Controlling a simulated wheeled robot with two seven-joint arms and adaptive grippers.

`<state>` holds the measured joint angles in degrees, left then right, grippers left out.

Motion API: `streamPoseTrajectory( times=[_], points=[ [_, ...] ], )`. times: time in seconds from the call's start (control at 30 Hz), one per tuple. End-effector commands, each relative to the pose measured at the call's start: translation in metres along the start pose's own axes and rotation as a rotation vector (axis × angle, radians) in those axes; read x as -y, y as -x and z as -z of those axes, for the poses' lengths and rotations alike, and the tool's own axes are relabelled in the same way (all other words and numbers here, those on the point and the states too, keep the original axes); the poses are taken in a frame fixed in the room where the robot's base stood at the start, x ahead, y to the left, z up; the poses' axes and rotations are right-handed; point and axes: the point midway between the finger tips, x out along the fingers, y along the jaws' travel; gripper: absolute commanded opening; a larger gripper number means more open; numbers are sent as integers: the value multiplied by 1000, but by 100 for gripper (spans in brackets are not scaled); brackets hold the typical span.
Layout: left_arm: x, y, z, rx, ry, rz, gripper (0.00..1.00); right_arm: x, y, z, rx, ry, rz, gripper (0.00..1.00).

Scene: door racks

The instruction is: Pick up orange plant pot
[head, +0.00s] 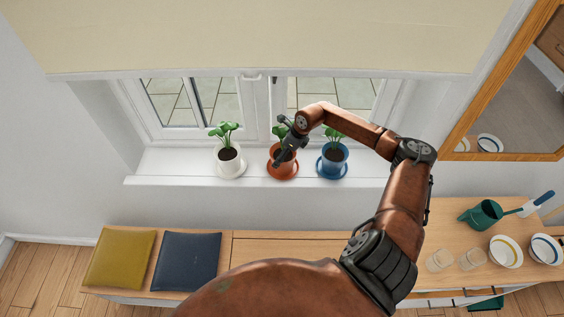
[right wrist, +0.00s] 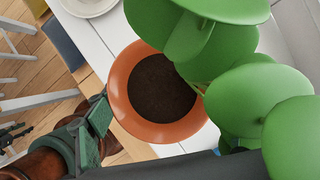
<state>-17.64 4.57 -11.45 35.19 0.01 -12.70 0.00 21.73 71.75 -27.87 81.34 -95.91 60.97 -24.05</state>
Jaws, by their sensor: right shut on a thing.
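The orange plant pot (head: 290,168) stands on an orange saucer (head: 275,175) on the white windowsill, between a white pot and a blue pot. My right gripper (head: 281,158) reaches down over it from above and is shut on its rim. In the right wrist view, the orange pot (right wrist: 124,82) shows from above with dark soil and large green leaves (right wrist: 240,95) covering its right side. A dark green finger of my gripper is against its lower left rim. The other finger is hidden. My left gripper is not in view.
The white pot (head: 229,167) with its saucer stands left on the sill (head: 190,166), the blue pot (head: 332,165) close on the right. The window is behind. Below, a wooden bench (head: 255,252) holds cushions, glasses (head: 440,260), bowls (head: 505,252) and a green watering can (head: 484,214).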

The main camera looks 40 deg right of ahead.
Motion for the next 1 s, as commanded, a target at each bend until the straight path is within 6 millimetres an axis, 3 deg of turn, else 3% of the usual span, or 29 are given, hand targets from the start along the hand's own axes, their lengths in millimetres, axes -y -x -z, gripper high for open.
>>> streamPoseTrajectory(
  times=[0.4,0.6,0.87,1.0],
  points=[
    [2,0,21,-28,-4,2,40,0,2,-4,7,1,1,31],
    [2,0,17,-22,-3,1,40,0,2,-4,7,1,1,18],
    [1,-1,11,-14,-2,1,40,1,5,-6,9,2,3,17],
    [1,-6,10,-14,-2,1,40,1,16,-10,10,3,4,17]
  ],
)
